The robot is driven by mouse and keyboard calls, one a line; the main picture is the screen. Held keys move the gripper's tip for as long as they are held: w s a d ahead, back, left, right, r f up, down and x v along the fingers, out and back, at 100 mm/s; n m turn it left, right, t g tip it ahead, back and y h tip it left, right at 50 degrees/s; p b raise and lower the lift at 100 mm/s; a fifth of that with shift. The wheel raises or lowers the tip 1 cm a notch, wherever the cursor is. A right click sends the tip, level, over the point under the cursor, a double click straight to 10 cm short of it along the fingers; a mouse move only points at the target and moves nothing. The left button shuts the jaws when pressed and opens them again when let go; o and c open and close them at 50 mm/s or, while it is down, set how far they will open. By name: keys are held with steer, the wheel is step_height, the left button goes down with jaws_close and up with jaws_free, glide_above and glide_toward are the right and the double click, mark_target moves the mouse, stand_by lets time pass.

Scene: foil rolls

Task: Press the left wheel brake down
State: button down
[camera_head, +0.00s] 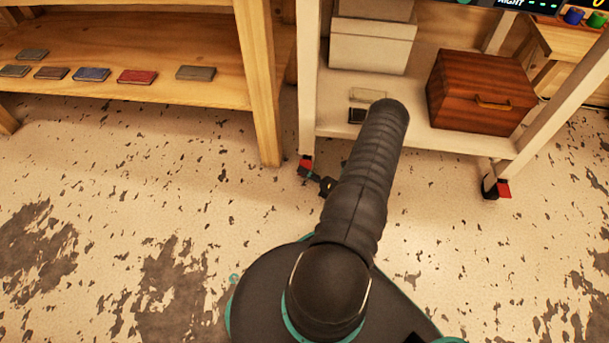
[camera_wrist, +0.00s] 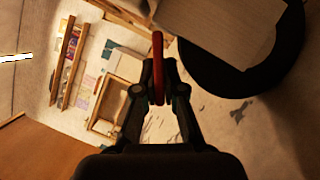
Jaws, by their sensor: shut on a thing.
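The left wheel brake is a small red lever (camera_head: 306,159) at the foot of the white cart's front left leg. In the wrist view the red lever (camera_wrist: 158,52) shows as a narrow upright strip beside the black wheel (camera_wrist: 235,85). My gripper (camera_head: 306,171) is low at that wheel, near the floor. In the wrist view the fingertips of my gripper (camera_wrist: 158,88) are closed on the red lever. My own gripper hides most of the wheel in the head view. I cannot tell how far down the lever is tilted.
The white cart (camera_head: 420,133) carries pale boxes (camera_head: 370,45) and a brown wooden box (camera_head: 482,92). Its right wheel has another red brake (camera_head: 504,189). A wooden shelf (camera_head: 130,88) with several books stands at left. Floor (camera_head: 170,200) to the left is clear.

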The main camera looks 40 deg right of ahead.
steer(key=c, duration=1.3)
jaws_free()
steer(key=v, duration=0.7)
steer(key=shift+s+d+f, duration=0.15)
steer(key=shift+s+f, duration=0.05)
steer(key=shift+s, duration=0.3)
steer(key=shift+f, duration=0.1)
